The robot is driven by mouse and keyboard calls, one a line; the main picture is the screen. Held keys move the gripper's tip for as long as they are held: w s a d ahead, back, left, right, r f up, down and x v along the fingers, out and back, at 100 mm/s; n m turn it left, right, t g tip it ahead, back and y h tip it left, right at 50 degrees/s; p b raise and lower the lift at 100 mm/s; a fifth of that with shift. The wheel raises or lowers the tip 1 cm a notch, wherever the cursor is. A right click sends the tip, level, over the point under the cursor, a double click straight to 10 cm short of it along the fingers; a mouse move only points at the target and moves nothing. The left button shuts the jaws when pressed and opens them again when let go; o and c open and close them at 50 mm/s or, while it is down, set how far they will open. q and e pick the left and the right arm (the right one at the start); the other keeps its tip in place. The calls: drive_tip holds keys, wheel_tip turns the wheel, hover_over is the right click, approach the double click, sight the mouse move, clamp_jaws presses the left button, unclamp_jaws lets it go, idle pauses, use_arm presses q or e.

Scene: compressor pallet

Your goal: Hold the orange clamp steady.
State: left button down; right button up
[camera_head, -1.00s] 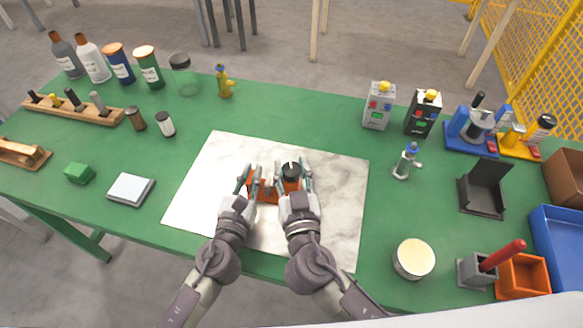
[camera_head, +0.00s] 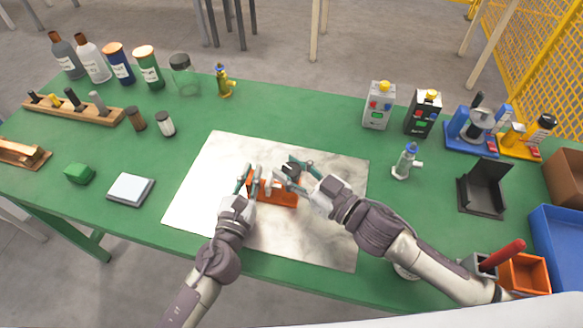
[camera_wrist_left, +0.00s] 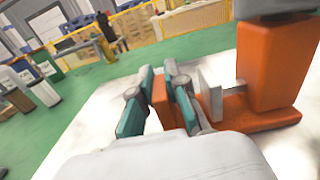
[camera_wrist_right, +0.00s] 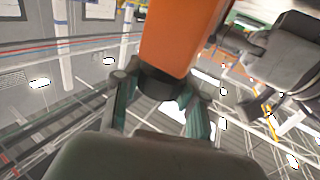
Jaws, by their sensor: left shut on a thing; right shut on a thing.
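The orange clamp (camera_head: 285,198) lies on the pale marble-like slab (camera_head: 215,180) in the middle of the table. My left gripper (camera_head: 250,178) is shut on its upright orange left end. In the left wrist view the fingers (camera_wrist_left: 163,88) straddle that orange jaw, with a pale plate and the taller orange post (camera_wrist_left: 268,65) to its right. My right gripper (camera_head: 285,168) comes in from the right and is shut on the dark knob on the clamp's post. The right wrist view shows the dark knob (camera_wrist_right: 162,84) between the fingers, against the orange post (camera_wrist_right: 180,35).
A white-topped block (camera_head: 130,189) and a green block (camera_head: 79,174) lie left of the slab. A small blue-capped bottle (camera_head: 407,160) and a black stand (camera_head: 484,188) are to the right. Bottles and jars line the back left. The slab's front is clear.

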drive_tip(key=shift+f, duration=0.1)
idle(0.4)
drive_tip(key=o, duration=1.2)
drive_tip(key=v, duration=1.2)
drive_tip(key=shift+w+d, duration=0.1)
drive_tip(key=shift+d, duration=0.05)
